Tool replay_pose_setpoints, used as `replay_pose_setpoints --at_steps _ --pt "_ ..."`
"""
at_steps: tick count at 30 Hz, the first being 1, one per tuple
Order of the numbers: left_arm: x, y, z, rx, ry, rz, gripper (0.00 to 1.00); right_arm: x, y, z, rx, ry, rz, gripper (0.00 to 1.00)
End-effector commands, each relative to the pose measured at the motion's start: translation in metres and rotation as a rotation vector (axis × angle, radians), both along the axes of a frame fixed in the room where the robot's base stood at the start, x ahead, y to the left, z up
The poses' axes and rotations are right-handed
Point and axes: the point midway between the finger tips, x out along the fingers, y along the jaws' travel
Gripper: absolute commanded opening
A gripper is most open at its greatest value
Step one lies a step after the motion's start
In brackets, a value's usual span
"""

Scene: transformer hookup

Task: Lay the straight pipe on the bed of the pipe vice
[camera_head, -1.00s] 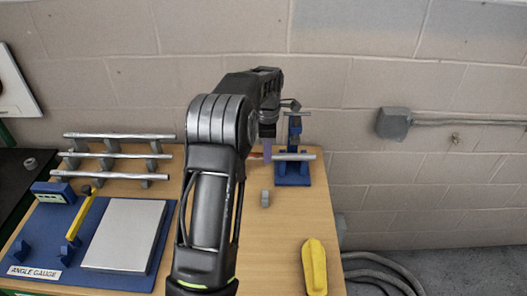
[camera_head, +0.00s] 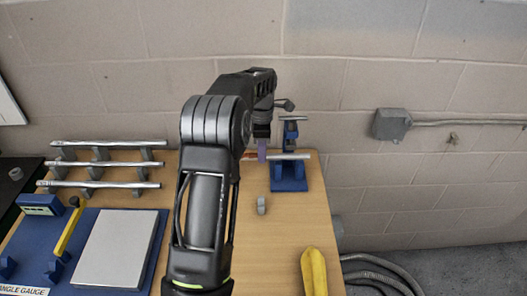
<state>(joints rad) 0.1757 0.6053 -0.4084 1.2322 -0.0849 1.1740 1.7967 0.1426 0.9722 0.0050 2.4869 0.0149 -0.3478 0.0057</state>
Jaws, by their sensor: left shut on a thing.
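The straight pipe (camera_head: 290,157) is a silver tube lying level across the blue pipe vice (camera_head: 289,180) at the right end of the bench. Its right end sticks out past the vice; its left part is hidden behind my left arm. My left gripper (camera_head: 262,155) points down and is shut on the pipe just left of the vice. Whether the pipe touches the vice bed cannot be told. The vice's grey cross handle (camera_head: 293,119) stands above the pipe. My right gripper is not in view.
A rack with several silver pipes (camera_head: 108,143) stands at the back left. The blue angle gauge (camera_head: 158,225) with a grey plate (camera_head: 115,248) is front left. A small grey piece (camera_head: 261,205) and a yellow object (camera_head: 314,270) lie on the bench (camera_head: 270,250).

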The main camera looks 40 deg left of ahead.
Motion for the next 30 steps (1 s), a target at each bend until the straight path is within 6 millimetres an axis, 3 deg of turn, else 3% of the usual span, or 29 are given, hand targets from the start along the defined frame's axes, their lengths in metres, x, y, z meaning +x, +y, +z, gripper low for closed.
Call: replay_pose_setpoints --at_steps 3,4,13,23,30 --pt "0.0 0.0 0.001 0.0 -0.001 -0.001 0.0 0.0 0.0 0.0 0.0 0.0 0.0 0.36" --pt "0.0 0.0 0.001 0.0 -0.001 -0.001 0.22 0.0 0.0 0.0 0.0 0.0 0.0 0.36" --pt "0.0 0.0 0.001 0.0 -0.001 -0.001 0.46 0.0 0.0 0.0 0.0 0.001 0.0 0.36" --pt "0.0 0.0 0.003 0.001 -0.001 -0.001 0.46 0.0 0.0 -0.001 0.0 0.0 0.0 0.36" --pt "0.001 0.0 0.03 0.002 -0.004 -0.001 0.46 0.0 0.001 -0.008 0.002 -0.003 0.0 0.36"
